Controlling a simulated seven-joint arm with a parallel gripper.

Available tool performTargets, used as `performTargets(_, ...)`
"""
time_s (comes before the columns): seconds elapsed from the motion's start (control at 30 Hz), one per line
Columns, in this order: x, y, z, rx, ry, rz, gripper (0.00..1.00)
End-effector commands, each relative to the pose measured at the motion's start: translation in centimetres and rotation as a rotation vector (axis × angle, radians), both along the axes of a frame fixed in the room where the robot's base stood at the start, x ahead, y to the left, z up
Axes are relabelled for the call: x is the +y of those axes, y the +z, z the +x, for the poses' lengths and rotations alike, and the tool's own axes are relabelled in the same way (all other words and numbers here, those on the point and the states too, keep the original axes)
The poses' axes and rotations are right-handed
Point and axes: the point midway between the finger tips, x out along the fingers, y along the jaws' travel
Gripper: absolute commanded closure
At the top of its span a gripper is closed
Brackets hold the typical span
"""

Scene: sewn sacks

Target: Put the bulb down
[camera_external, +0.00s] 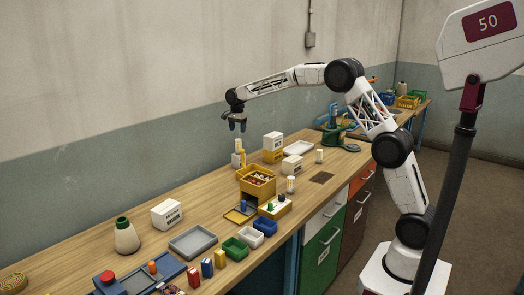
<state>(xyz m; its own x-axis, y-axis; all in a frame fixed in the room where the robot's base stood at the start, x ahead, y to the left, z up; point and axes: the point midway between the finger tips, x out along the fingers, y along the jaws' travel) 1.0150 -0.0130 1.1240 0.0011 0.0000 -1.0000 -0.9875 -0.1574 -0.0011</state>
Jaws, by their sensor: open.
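My gripper (237,127) hangs open, pointing down, above the back part of the wooden bench. Nothing shows between its fingers. Below it, apart from it, stands a white and yellow upright fixture (239,156). I cannot make out a bulb for certain. A small whitish upright piece with a pale top (291,184) stands on the bench right of the yellow box, and a similar one (319,156) stands farther back. Either could be a bulb, but they are too small to tell.
A yellow box (259,195) with small items inside stands mid-bench. White boxes (167,213) and a grey tray (188,245) stand nearby. Green (233,249), white (251,238) and blue (265,226) bins line the front. Bare wood shows along the back left.

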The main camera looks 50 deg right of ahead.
Motion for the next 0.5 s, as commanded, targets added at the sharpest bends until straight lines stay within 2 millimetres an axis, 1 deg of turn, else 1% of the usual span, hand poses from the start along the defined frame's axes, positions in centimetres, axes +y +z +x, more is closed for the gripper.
performTargets(0.03, 0.0, 0.7, 0.0, -0.001, 0.0, 0.0, 0.35)
performTargets(0.2, 0.0, 2.3, 0.0, 0.0, 0.0, 0.0, 0.35)
performTargets(0.3, 0.0, 2.7, 0.0, 0.0, 0.0, 0.0, 0.35)
performTargets(0.5, 0.0, 2.9, 0.0, 0.001, 0.0, 0.0, 0.35)
